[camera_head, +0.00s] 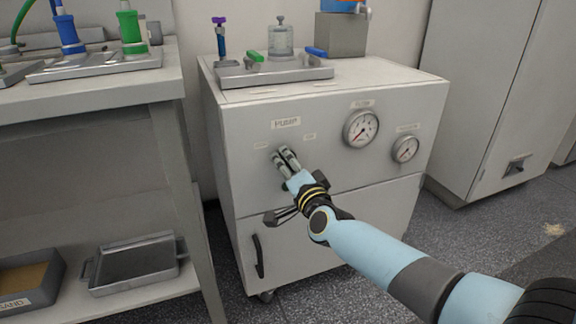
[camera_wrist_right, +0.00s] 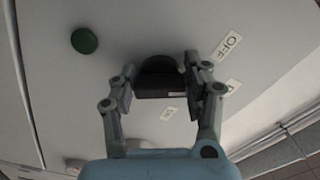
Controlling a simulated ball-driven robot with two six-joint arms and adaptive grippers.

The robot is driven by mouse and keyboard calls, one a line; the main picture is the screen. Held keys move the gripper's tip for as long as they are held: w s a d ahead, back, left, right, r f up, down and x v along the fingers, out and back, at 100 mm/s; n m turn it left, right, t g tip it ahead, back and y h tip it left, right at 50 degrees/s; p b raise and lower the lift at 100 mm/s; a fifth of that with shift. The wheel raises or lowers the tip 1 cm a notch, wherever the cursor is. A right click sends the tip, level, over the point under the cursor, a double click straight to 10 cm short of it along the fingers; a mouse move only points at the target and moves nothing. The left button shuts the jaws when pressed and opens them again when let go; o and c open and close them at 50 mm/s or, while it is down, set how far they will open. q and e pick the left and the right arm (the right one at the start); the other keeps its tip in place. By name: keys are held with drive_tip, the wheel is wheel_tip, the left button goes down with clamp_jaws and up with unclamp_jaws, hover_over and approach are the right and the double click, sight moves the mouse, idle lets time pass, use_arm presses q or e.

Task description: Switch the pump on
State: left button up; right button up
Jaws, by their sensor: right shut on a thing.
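The pump cabinet (camera_head: 340,185) is a white box on castors with a "PUMP" label (camera_head: 286,123) on its front panel. My right gripper (camera_head: 284,158) reaches the panel just below that label. In the right wrist view, my right gripper (camera_wrist_right: 165,90) has its fingers on both sides of a black rotary knob (camera_wrist_right: 159,76) and is shut on it. I cannot tell the knob's pointing direction. A green round button or lamp (camera_wrist_right: 84,40) sits at upper left. My left gripper is not in view.
Two dial gauges (camera_head: 361,128) sit on the panel right of my gripper. A metal tray (camera_head: 275,72) with bottles and clips stands on the cabinet top. A workbench (camera_head: 95,90) is at the left, and a tall grey cabinet (camera_head: 490,90) at the right.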

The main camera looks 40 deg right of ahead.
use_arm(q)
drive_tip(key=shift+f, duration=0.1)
use_arm(e)
drive_tip(key=shift+m, duration=0.4)
drive_tip(key=m+b, duration=0.1)
drive_tip(key=m, duration=0.3)
drive_tip(key=shift+r+m, duration=0.1)
drive_tip(key=shift+m, duration=1.1)
drive_tip(key=shift+r+m+b, duration=0.1)
drive_tip(key=shift+m+b, duration=0.35)
drive_tip(key=shift+m, duration=0.75)
drive_tip(key=shift+r+m, duration=0.1)
drive_tip(key=shift+m, duration=1.2)
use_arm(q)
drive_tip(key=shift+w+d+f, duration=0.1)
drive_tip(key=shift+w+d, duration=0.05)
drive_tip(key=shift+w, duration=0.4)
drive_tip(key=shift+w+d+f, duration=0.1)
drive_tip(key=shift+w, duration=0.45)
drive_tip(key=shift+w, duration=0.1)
